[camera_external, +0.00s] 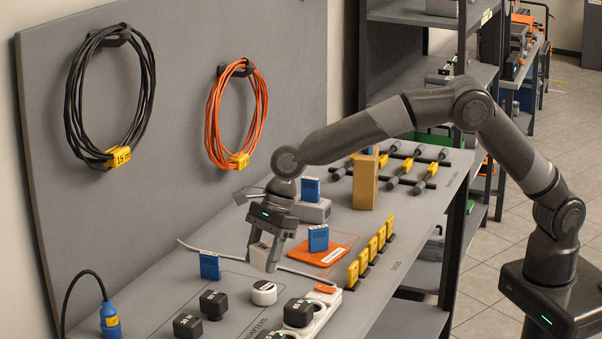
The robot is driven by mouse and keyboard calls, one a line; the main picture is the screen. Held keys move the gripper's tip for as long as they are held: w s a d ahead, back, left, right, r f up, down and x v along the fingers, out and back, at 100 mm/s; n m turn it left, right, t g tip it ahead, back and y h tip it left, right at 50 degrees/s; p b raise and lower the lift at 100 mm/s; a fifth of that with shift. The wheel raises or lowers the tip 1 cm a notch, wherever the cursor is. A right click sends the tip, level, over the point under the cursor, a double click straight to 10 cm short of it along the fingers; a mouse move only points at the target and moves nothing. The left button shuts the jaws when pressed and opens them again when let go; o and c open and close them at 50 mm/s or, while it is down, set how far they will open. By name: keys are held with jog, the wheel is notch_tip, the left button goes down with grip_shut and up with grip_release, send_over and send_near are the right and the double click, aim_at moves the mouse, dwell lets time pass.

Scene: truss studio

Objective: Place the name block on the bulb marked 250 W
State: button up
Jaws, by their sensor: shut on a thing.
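My gripper (264,262) points down above the near part of the grey workbench and is shut on a small pale block (262,250). The fingers partly cover this block, and I cannot read any marking on it, so I cannot tell whether it is the name block. I cannot make out a bulb marked 250 W. Below my gripper, a white round piece with a dark top (263,293) sits on the bench.
A white power strip (322,313) holds a black adapter (298,312). Blue blocks stand on the bench (210,265), an orange mat (340,252) and a grey box (313,210). Yellow clips (370,256) line the right. A tan block (365,182) stands behind. Coiled cables hang on the panel.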

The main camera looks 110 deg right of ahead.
aim_at(263, 272)
jog(key=shift+f, duration=2.05)
jog(key=o, duration=1)
jog(key=shift+f, duration=0.15)
jog(key=shift+c, duration=0.2)
